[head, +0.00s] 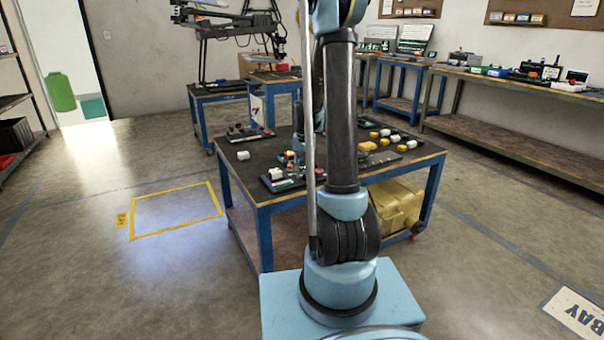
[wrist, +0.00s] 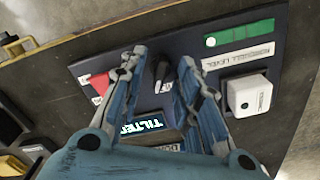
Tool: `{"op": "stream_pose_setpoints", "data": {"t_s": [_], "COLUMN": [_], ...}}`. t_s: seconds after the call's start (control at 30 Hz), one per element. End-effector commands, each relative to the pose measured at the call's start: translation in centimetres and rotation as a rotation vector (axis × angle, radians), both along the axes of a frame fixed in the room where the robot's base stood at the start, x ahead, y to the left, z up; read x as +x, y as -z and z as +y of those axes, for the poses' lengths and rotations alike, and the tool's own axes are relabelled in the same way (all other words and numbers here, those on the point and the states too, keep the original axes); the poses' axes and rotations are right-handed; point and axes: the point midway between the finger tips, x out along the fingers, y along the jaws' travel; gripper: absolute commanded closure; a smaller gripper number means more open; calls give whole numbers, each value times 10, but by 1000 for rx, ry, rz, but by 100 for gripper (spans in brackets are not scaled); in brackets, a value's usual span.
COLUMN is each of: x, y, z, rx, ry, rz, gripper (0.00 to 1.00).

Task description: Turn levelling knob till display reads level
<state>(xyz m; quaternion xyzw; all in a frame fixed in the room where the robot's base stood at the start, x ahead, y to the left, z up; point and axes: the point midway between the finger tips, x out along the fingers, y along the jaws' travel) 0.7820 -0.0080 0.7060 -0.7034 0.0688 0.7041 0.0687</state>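The levelling knob (wrist: 161,73) is small and black and stands on a dark panel (wrist: 205,80) in the wrist view. The display (wrist: 150,131) on that panel reads "TILTED", partly covered by my gripper. My gripper (wrist: 162,60) is open, with one finger on each side of the knob and visible gaps between. I cannot tell how far the fingertips are above the panel. In the head view my arm stands in front of the worktable (head: 262,194) and hides part of it; I cannot make out the knob there.
A green bar (wrist: 238,39), a white block (wrist: 248,95) and a red triangle (wrist: 98,84) are on the panel around the knob. In the head view, white and yellow parts (head: 380,145) lie on the table's right side. Open floor with a yellow-marked square (head: 176,228) is at left.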

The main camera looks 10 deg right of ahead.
Motion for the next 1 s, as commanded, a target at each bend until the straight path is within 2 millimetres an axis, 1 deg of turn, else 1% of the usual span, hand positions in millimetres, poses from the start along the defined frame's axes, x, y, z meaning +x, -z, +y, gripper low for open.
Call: {"op": "stream_pose_setpoints", "data": {"t_s": [0.13, 0.4, 0.47, 0.5, 0.53, 0.67, 0.7, 0.8, 1.0], "x": [0, 0, 0, 0, 0, 0, 0, 0, 0], "y": [5, 6, 6, 6, 6, 6, 6, 6, 6], "z": [0, 0, 0, 0, 0, 0, 13, 3, -1], "rx": [0, 0, 0, 0, 0, 0, 0, 2, 1], "ry": [0, 0, 0, 0, 0, 0, -7, 4, 55], "rz": [0, 0, 0, 0, 0, 0, 0, 0, 0], "gripper": [70, 70, 84, 93, 99, 100, 100, 100, 100]}}
